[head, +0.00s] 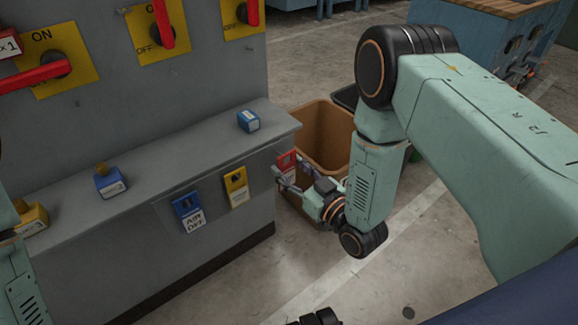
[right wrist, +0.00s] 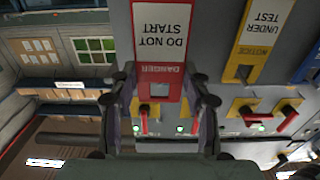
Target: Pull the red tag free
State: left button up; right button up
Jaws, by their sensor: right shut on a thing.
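The red tag (head: 286,160) hangs at the right end of the panel's front strip. In the right wrist view the red tag (right wrist: 162,40) appears upside down, with DANGER and DO NOT START on it. My right gripper (head: 284,178) is at this tag, its fingers on either side of the tag's slotted end. In the right wrist view my right gripper (right wrist: 160,75) is shut on the tag. Whether the tag still touches its mount cannot be told. Part of my left arm shows at the left edge; its gripper is out of view.
A yellow tag (head: 236,187) and a blue tag (head: 188,212) hang left of the red one. Small blue and yellow blocks sit on the grey ledge (head: 160,166). Red switches on yellow plates are above. An open brown bin (head: 325,130) stands right of the panel.

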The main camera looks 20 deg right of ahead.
jog(key=shift+s+d, duration=0.15)
jog(key=shift+s, duration=0.1)
jog(key=shift+p+v, duration=1.15)
jog(key=shift+v, duration=1.35)
